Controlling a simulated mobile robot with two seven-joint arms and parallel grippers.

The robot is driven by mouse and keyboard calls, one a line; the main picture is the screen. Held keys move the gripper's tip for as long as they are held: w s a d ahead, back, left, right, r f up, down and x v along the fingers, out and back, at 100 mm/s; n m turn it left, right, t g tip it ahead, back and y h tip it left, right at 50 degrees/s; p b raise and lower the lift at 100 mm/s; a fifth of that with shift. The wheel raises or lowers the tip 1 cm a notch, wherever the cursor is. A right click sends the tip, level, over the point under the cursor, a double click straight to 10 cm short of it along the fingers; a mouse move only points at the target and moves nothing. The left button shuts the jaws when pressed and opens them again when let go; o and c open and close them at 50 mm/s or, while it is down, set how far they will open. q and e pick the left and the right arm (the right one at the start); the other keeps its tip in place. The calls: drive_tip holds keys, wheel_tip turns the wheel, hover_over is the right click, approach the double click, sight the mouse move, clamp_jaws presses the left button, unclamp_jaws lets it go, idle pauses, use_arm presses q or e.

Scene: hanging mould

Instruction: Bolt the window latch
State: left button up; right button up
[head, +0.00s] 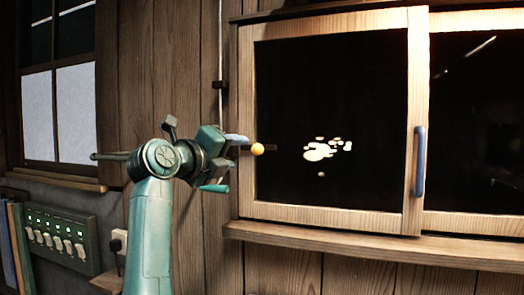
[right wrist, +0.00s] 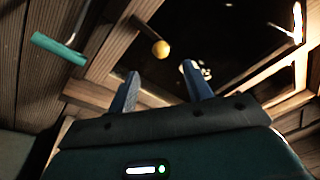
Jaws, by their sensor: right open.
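The window latch shows as a yellow ball knob (head: 257,149) on a dark rod at the left side of the window's wooden frame. In the right wrist view the knob (right wrist: 161,48) lies just beyond and between the fingertips. My right gripper (head: 236,144) is beside the knob, on its left in the head view. In the right wrist view its two blue fingers (right wrist: 161,74) are apart with nothing between them. They seem short of the knob; contact cannot be seen. My right wrist hides part of the frame and rod. My left gripper is not in view.
A teal bar (right wrist: 60,49) sticks out left of my fingers in the right wrist view. A blue handle (head: 420,162) stands on the window's middle stile. A wooden sill (head: 370,246) juts out below. A green switch panel (head: 62,240) is at the lower left.

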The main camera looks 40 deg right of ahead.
sight(261, 149)
drive_tip(key=p+x, duration=0.2)
drive_tip(key=x, duration=1)
drive_tip(key=shift+p, duration=0.4)
drive_tip(key=shift+d, duration=0.15)
drive_tip(key=shift+c, duration=0.3)
clamp_jaws()
